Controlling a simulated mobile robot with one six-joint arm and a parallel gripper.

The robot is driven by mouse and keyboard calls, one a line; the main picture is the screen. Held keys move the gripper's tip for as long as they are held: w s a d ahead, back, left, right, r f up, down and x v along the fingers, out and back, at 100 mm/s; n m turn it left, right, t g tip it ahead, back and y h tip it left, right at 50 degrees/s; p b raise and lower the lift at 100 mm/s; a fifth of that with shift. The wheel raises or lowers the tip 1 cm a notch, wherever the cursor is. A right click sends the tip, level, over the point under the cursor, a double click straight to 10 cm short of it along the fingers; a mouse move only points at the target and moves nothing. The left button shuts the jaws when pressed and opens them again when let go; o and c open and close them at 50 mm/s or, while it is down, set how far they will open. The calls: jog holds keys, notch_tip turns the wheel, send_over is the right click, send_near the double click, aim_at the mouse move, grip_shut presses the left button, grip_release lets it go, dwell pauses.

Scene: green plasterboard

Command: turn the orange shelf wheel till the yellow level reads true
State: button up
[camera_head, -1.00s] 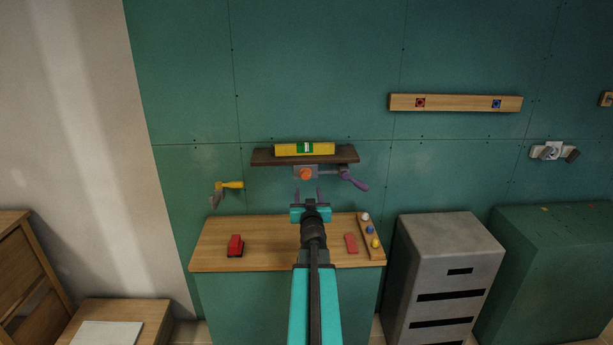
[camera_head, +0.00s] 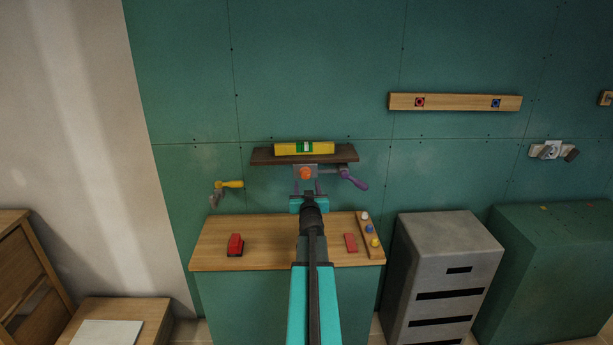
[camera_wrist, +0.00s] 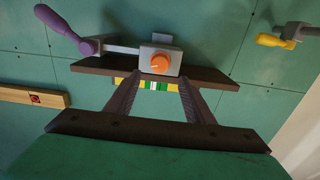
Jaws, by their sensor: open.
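The orange shelf wheel (camera_head: 305,173) sits on a grey block under the dark wooden shelf (camera_head: 262,157). It also shows in the wrist view (camera_wrist: 159,63). The yellow level (camera_head: 290,149), with a green and white vial section, lies on the shelf. In the wrist view the level (camera_wrist: 174,88) is partly hidden behind the shelf. A purple-handled crank (camera_head: 353,180) is to the right of the wheel. My gripper (camera_head: 307,187) is open just below the wheel, its two fingers apart and pointing toward it. The wrist view shows nothing between the fingers (camera_wrist: 158,95).
A wooden bench (camera_head: 275,258) below carries a red block (camera_head: 235,245), a red piece (camera_head: 351,243) and a rack (camera_head: 368,238) with coloured knobs. A yellow-handled tap (camera_head: 230,184) is on the wall left of the shelf. A grey cabinet (camera_head: 450,245) stands right of the bench.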

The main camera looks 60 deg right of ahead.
aim_at(305, 175)
jog(key=shift+p+x, duration=0.8)
jog(key=shift+x, duration=3.55)
jog(key=c, duration=1.1)
